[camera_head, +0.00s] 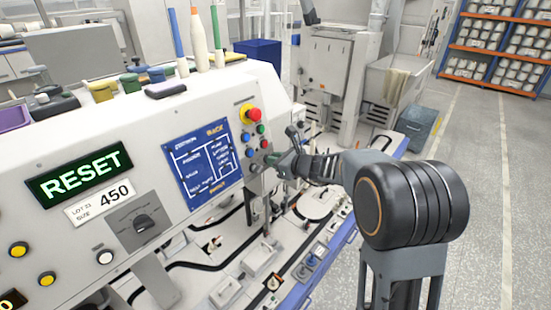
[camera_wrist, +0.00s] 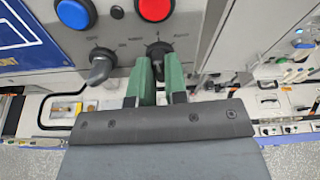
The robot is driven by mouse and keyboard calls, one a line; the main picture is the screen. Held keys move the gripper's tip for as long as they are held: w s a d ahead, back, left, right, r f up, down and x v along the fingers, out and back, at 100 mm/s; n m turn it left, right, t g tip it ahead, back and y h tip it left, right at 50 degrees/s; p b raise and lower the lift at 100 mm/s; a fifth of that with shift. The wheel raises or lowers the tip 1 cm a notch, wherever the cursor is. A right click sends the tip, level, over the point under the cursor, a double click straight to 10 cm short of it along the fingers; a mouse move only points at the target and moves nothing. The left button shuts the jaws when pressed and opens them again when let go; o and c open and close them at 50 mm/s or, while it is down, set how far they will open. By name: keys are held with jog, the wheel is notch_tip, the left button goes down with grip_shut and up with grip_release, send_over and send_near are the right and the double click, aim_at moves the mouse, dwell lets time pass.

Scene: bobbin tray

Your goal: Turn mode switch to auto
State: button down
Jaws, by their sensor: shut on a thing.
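In the wrist view, my gripper (camera_wrist: 160,66) has two green fingers, one on each side of a black rotary knob (camera_wrist: 157,47) on the grey panel. The fingers are shut on this knob, which I take to be the mode switch. Its lower part is hidden between the fingers. Small labels stand around it, too blurred to read surely, so I cannot tell its setting. In the head view, my gripper (camera_head: 274,160) reaches the panel's right edge, below the round buttons, and it hides the held knob.
A second black knob (camera_wrist: 102,65) sits close to the left of my fingers. In the head view, a red mushroom button (camera_head: 254,115), a RESET display (camera_head: 80,173) and another rotary switch (camera_head: 143,223) are on the machine.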

jog(key=shift+w+d+m+y+p, duration=0.1)
jog(key=shift+m+y+p, duration=0.2)
jog(key=shift+m+p, duration=3.45)
jog(key=shift+m+b, duration=0.95)
jog(key=shift+m, duration=0.3)
jog(key=c, duration=1.1)
grip_release()
jog(key=shift+c, duration=0.2)
jog(key=b+v, duration=0.2)
jog(key=v, duration=1.1)
jog(key=shift+d+r, duration=0.25)
jog(key=shift+d, duration=0.05)
